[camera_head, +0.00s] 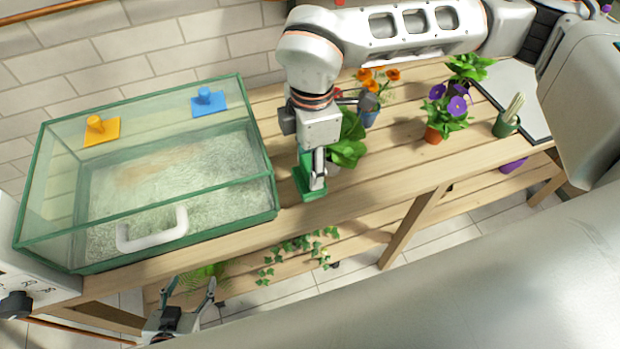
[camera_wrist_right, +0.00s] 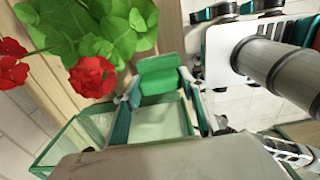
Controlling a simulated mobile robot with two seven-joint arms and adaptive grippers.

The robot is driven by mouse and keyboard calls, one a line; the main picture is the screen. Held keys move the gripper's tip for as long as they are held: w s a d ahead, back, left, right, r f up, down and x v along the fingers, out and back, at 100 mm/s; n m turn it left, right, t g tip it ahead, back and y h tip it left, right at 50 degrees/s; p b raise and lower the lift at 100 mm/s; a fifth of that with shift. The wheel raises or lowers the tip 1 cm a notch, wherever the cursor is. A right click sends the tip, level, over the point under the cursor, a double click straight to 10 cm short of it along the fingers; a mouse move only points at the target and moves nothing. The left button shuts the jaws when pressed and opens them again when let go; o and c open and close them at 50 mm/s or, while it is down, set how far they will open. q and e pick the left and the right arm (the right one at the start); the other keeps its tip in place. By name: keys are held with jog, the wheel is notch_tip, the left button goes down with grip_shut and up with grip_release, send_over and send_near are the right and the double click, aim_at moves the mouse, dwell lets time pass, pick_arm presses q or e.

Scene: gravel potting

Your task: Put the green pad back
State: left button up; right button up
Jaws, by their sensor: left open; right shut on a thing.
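The green pad (camera_head: 306,186) is in my right gripper (camera_head: 318,180), just right of the glass tank. In the right wrist view the green pad (camera_wrist_right: 158,80) shows between the two fingers of the right gripper (camera_wrist_right: 160,98). I cannot tell whether the pad touches the table. A yellow pad (camera_head: 101,131) and a blue pad (camera_head: 209,103), each with a knob, are at the tank's back glass wall. My left gripper (camera_head: 197,284) is open and empty, in front of the table's front edge, below the tank.
The green-rimmed tank (camera_head: 274,180) holds pale gravel and has a white handle (camera_head: 152,231) in front. A leafy plant (camera_head: 347,143) stands close behind my right gripper; its red flowers (camera_wrist_right: 92,77) show in the wrist view. Several potted flowers stand further right. The table's front middle is clear.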

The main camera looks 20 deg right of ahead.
notch_tip(320, 180, down, 2)
jog(key=shift+f, duration=0.1)
notch_tip(320, 180, down, 4)
jog(key=shift+r, duration=0.1)
jog(key=o, duration=1)
notch_tip(320, 180, up, 12)
jog(key=shift+d+f+b, duration=0.1)
jog(key=shift+b, duration=0.35)
